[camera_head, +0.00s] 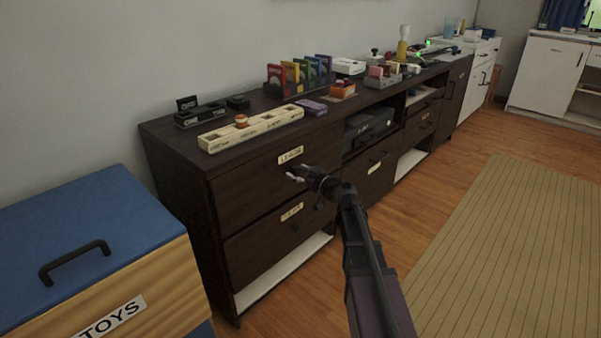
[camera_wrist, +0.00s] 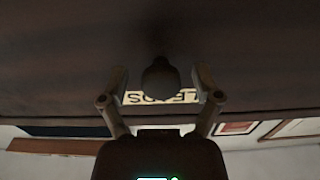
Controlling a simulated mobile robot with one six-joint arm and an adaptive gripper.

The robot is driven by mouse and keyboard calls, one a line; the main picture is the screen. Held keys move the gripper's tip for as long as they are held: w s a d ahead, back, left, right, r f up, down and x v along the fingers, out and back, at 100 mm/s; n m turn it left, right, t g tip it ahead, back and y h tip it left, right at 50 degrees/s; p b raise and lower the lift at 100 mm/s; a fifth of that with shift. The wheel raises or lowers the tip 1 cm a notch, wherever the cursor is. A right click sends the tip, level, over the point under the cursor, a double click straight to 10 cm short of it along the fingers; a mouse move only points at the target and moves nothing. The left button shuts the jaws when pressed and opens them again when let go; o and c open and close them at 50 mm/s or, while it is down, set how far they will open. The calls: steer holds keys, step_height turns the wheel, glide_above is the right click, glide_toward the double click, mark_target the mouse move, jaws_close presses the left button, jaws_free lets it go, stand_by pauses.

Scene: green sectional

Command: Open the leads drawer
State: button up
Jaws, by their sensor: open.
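The leads drawer (camera_head: 248,182) is the upper left drawer of the dark brown cabinet, and its front looks shut. Its cream label (camera_head: 291,155) is small in the head view; the wrist view shows the label (camera_wrist: 133,98) with letters of LEADS, partly covered by a round dark knob (camera_wrist: 160,78). My gripper (camera_head: 298,172) is at the drawer front, just below the label. In the wrist view my gripper (camera_wrist: 161,82) is open, with one finger on each side of the knob and a visible gap on both sides. The head view does not show the knob clearly.
A lower drawer (camera_head: 262,243) with its own label is below. On the cabinet top (camera_head: 168,127) are a long cream tray (camera_head: 270,125), coloured folders (camera_head: 299,72) and small boxes. A blue-lidded toy chest (camera_head: 110,220) stands at left. Wood floor and a striped rug (camera_head: 510,250) lie right.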

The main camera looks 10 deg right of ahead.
jaws_close()
steer(key=shift+d, duration=0.5)
steer(key=shift+a, duration=0.25)
steer(key=shift+s+a, duration=0.1)
steer(key=shift+a, duration=0.1)
